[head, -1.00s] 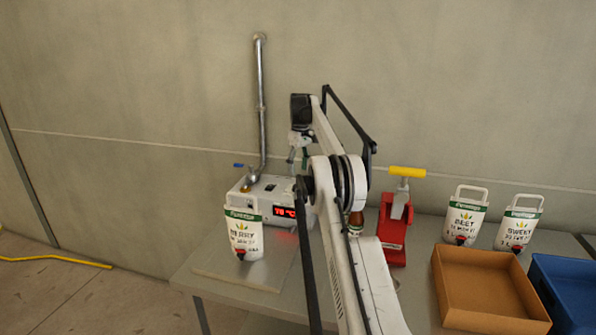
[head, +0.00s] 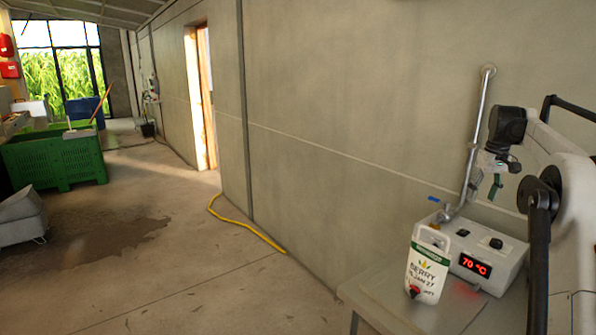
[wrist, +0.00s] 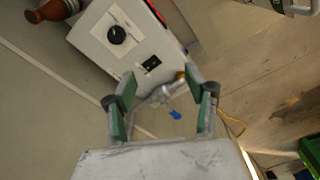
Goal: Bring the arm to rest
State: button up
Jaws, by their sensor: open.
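My gripper (head: 497,186) hangs in the air above the white heating unit (head: 488,255) at the right of the head view. In the wrist view my gripper (wrist: 160,103) shows two green-padded fingers spread apart with nothing held between them. The unit (wrist: 120,38), with its black knob, lies beyond the fingers there. My arm is raised and bent at the right edge of the head view, and part of it is cut off by the frame.
A white jug (head: 426,268) labelled berry stands in front of the unit on the table (head: 400,310). A metal pipe (head: 477,135) rises behind it. A yellow hose (head: 245,228) lies on the floor by the wall. A green crate (head: 55,160) stands far left, with open floor between.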

jog(key=s+a+r+t+b, duration=0.15)
jog(key=s+a+r, duration=0.25)
jog(key=s+a, duration=0.7)
jog(key=s+a+r+t, duration=0.2)
jog(key=s+a+r, duration=0.35)
jog(key=a, duration=0.95)
jog(key=s+a+f+t, duration=0.1)
jog(key=s+a+f, duration=0.3)
jog(key=s+f, duration=0.2)
jog(key=s+a+f+b, duration=0.1)
jog(key=s+a+f, duration=0.3)
jog(key=s, duration=0.7)
jog(key=s+a+f+m+t, duration=0.1)
jog(key=s+a+f, duration=0.4)
jog(key=s+f, duration=0.2)
jog(key=shift+s+f+t, duration=0.35)
jog(key=shift+s+f, duration=0.05)
jog(key=shift+s, duration=0.75)
